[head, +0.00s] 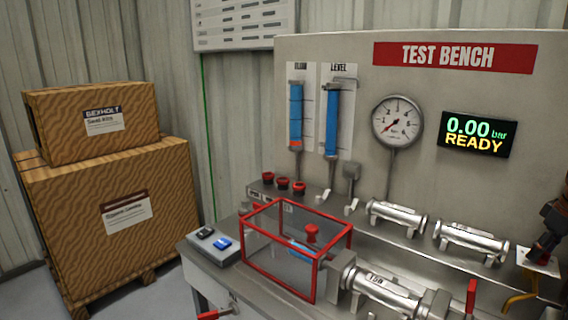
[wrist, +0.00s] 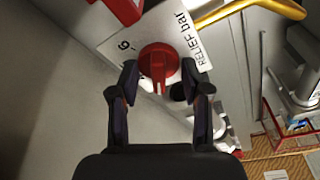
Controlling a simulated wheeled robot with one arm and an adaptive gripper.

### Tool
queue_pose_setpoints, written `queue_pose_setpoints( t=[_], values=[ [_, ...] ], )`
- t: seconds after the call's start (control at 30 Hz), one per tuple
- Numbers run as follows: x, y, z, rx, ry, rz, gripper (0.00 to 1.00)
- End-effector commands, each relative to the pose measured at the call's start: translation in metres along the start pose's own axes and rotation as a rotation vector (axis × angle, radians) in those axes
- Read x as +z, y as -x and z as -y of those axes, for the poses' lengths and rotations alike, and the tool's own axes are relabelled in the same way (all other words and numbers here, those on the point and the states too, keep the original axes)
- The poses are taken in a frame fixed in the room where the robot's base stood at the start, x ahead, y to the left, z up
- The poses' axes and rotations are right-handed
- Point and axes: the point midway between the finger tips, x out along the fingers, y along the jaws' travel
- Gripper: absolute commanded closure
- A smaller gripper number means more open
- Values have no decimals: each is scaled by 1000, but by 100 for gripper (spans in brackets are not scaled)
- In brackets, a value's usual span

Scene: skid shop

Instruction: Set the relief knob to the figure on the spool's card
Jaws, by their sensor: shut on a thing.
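The red relief knob (wrist: 158,62) sits on a white plate (wrist: 198,32) marked "RELIEF bar", with a figure that looks like 6 or 9 beside it. My gripper (wrist: 158,82) is shut on the knob, one finger on each side. The rest of the dial is hidden, and I cannot tell the knob's setting. In the head view my gripper (head: 546,247) is at the right edge, over the plate (head: 538,262). A metal spool (head: 388,291) lies on the bench with small dark marks that are hard to read.
The display (head: 477,134) reads 0.00 bar READY. A round gauge (head: 397,121) hangs left of it. A red-framed clear guard (head: 280,262) and a switch box (head: 213,246) stand on the bench. Two more spools (head: 396,216) lie behind. A yellow bent handle (head: 517,300) is below the plate.

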Motion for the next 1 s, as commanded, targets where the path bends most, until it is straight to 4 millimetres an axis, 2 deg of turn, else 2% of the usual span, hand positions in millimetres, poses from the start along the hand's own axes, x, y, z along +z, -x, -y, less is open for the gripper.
queue_pose_setpoints(
  t=[0.1, 1.0],
  values=[
    [-4, 12, 1, 0, 3, -1, 58],
    [-14, 69, 0, 3, -1, -1, 58]
  ],
)
